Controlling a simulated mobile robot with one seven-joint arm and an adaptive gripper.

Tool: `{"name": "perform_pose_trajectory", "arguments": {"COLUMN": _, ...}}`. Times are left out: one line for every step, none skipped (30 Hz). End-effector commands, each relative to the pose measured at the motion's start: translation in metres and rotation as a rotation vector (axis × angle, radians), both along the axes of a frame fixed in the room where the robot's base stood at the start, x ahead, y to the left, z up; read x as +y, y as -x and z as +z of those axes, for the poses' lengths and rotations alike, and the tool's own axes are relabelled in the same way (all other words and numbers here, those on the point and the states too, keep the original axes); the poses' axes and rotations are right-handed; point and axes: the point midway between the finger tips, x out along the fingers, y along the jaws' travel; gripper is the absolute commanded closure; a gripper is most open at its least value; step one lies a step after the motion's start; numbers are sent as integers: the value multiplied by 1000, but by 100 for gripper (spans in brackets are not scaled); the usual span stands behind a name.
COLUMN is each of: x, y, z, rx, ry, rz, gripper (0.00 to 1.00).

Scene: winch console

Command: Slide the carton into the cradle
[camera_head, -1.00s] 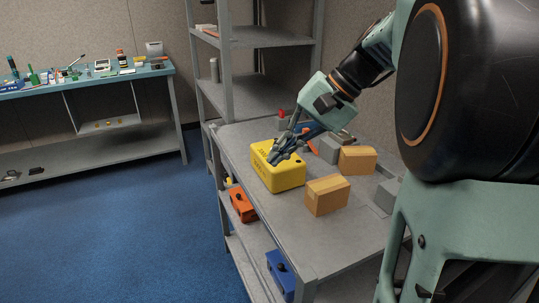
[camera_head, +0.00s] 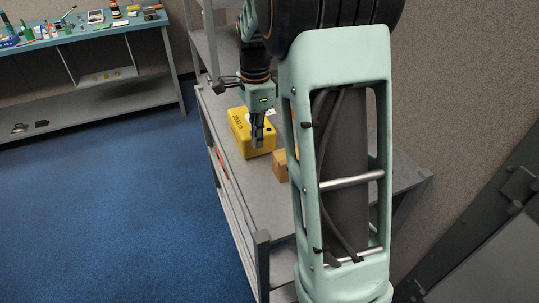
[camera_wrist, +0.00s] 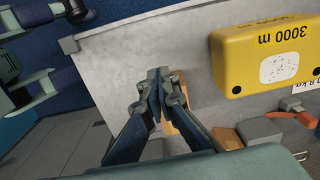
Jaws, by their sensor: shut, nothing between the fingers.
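My gripper (camera_head: 257,145) points down over the table, in front of the yellow box in the head view. In the wrist view its fingers (camera_wrist: 158,75) are closed together with nothing between them. A tan cardboard carton (camera_head: 281,166) stands on the table just right of the gripper, partly hidden by my arm. In the wrist view, tan carton surfaces (camera_wrist: 178,112) show behind the fingers. Another tan piece (camera_wrist: 227,138) lies to the right, beside a grey block (camera_wrist: 260,131). I cannot tell which part is the cradle; my arm hides that area in the head view.
A yellow box marked 3000 m (camera_wrist: 265,55) stands close to the gripper. An orange part (camera_wrist: 290,116) lies near the grey block. The grey table (camera_head: 262,205) is bare toward its front left. A shelf upright and a teal workbench (camera_head: 90,32) stand behind.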

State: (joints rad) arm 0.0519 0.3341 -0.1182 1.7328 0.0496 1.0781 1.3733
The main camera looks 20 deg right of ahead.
Motion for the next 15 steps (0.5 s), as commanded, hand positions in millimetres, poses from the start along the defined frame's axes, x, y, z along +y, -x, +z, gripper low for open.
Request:
{"name": "perform_pose_trajectory", "arguments": {"x": -1, "y": 0, "z": -1, "rx": 1, "ry": 4, "rz": -10, "gripper": 100}}
{"name": "perform_pose_trajectory", "arguments": {"x": -1, "y": -1, "z": -3, "rx": 1, "ry": 5, "rz": -13, "gripper": 100}}
{"name": "perform_pose_trajectory", "arguments": {"x": -1, "y": -1, "z": -5, "rx": 2, "ry": 6, "rz": -15, "gripper": 100}}
{"name": "perform_pose_trajectory", "arguments": {"x": -1, "y": -1, "z": -8, "rx": 2, "ry": 7, "rz": -16, "gripper": 100}}
{"name": "perform_pose_trajectory", "arguments": {"x": -1, "y": 0, "z": -11, "rx": 3, "ry": 6, "rz": -16, "gripper": 100}}
{"name": "perform_pose_trajectory", "arguments": {"x": -1, "y": 0, "z": -17, "rx": 4, "ry": 6, "rz": -16, "gripper": 100}}
{"name": "perform_pose_trajectory", "arguments": {"x": -1, "y": 0, "z": -21, "rx": 4, "ry": 6, "rz": -16, "gripper": 100}}
{"name": "perform_pose_trajectory", "arguments": {"x": -1, "y": 0, "z": -26, "rx": 4, "ry": 5, "rz": -16, "gripper": 100}}
{"name": "perform_pose_trajectory", "arguments": {"x": -1, "y": 0, "z": -34, "rx": 5, "ry": 5, "rz": -16, "gripper": 100}}
{"name": "perform_pose_trajectory", "arguments": {"x": -1, "y": 1, "z": -41, "rx": 6, "ry": 5, "rz": -16, "gripper": 100}}
{"name": "perform_pose_trajectory", "arguments": {"x": -1, "y": 1, "z": -47, "rx": 6, "ry": 5, "rz": -16, "gripper": 100}}
{"name": "perform_pose_trajectory", "arguments": {"x": -1, "y": 1, "z": -56, "rx": 6, "ry": 5, "rz": -16, "gripper": 100}}
{"name": "perform_pose_trajectory", "arguments": {"x": -1, "y": 1, "z": -63, "rx": 6, "ry": 5, "rz": -16, "gripper": 100}}
{"name": "perform_pose_trajectory", "arguments": {"x": -1, "y": 1, "z": -69, "rx": 7, "ry": 4, "rz": -15, "gripper": 100}}
{"name": "perform_pose_trajectory", "arguments": {"x": -1, "y": 1, "z": -78, "rx": 6, "ry": 4, "rz": -15, "gripper": 100}}
